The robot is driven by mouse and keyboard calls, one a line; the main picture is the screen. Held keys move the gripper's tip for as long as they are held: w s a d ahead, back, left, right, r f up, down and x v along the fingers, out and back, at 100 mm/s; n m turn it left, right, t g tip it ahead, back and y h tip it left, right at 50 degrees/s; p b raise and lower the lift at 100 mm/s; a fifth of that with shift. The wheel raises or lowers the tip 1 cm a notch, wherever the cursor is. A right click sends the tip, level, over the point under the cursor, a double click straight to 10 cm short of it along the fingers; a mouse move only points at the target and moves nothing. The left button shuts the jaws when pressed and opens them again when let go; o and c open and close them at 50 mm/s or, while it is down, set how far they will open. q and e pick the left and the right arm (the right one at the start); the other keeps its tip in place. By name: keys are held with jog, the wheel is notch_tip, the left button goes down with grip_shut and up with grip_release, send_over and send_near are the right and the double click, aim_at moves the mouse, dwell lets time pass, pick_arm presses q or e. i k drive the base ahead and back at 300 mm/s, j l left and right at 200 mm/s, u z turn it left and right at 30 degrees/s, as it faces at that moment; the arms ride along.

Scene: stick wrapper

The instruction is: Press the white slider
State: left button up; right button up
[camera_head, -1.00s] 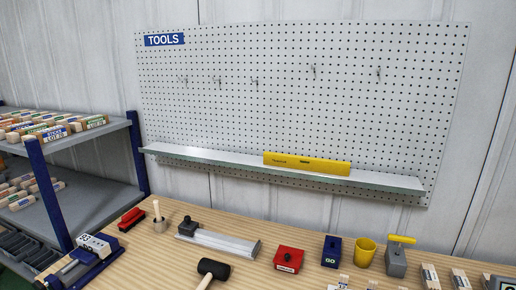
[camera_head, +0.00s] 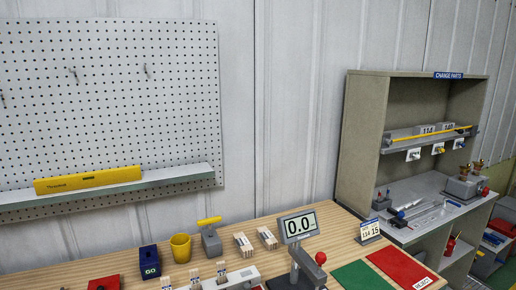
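No part that I can surely tell as the white slider shows. A pale bar (camera_head: 236,277) lies at the bottom edge of the bench, partly cut off, beside a dark device with a red knob (camera_head: 320,258). Neither of my grippers is in view.
Green (camera_head: 360,275) and red (camera_head: 400,266) mats lie right. A CHANGE PARTS cabinet (camera_head: 362,130) stands behind.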

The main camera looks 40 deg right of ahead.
aim_at(417, 156)
jog(key=z, duration=2.45)
jog(key=i+l+u, duration=0.35)
jog(key=i+l, duration=0.2)
jog(key=i+l+u, duration=0.35)
jog(key=l, duration=0.4)
jog(key=i+l+u, duration=0.15)
jog(key=i+l, duration=0.15)
jog(key=i+l+u, duration=0.2)
jog(key=l, duration=0.3)
